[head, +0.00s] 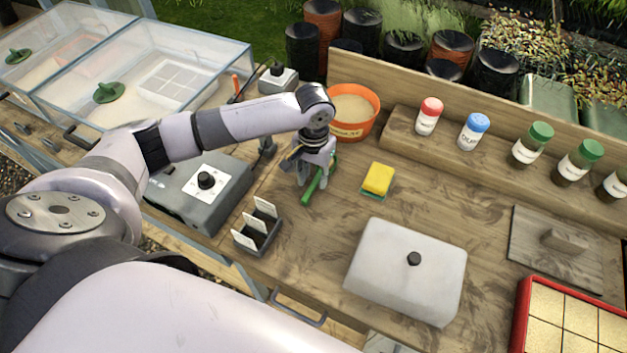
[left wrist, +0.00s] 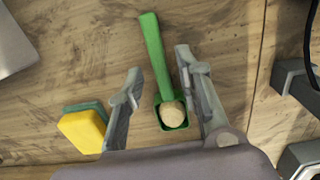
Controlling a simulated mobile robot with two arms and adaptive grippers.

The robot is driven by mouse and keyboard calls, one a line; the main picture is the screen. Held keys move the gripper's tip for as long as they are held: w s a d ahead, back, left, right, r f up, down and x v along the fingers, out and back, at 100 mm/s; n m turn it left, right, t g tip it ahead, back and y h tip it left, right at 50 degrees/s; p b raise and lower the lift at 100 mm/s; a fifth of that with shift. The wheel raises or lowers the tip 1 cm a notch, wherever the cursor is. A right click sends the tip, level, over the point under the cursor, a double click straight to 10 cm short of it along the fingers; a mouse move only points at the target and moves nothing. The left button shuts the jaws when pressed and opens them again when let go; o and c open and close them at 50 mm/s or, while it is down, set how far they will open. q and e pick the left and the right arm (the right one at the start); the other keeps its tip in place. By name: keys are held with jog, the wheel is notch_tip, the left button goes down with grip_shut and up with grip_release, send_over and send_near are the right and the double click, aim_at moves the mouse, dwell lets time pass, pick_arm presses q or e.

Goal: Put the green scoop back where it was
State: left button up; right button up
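The green scoop (head: 314,187) is on the wooden bench under my left gripper (head: 313,172), in front of the orange pot. In the left wrist view, the scoop's green handle (left wrist: 151,35) points up the picture, and its bowl holds a rounded beige lump (left wrist: 172,114). My left gripper is open there (left wrist: 158,62), with its fingers on either side of the scoop and gaps visible between. In the head view the gripper partly hides the scoop. My right gripper is not in view.
The orange pot (head: 366,127) of beige material stands just behind the gripper. A label holder (head: 257,236) and grey device (head: 175,196) are at left. Jars (head: 473,132) line the back shelf.

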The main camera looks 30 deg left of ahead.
aim_at(314, 184)
pick_arm(q)
notch_tip(314, 184, up, 10)
jog(key=b, duration=0.1)
dwell(0.5)
jog(key=shift+f, duration=0.1)
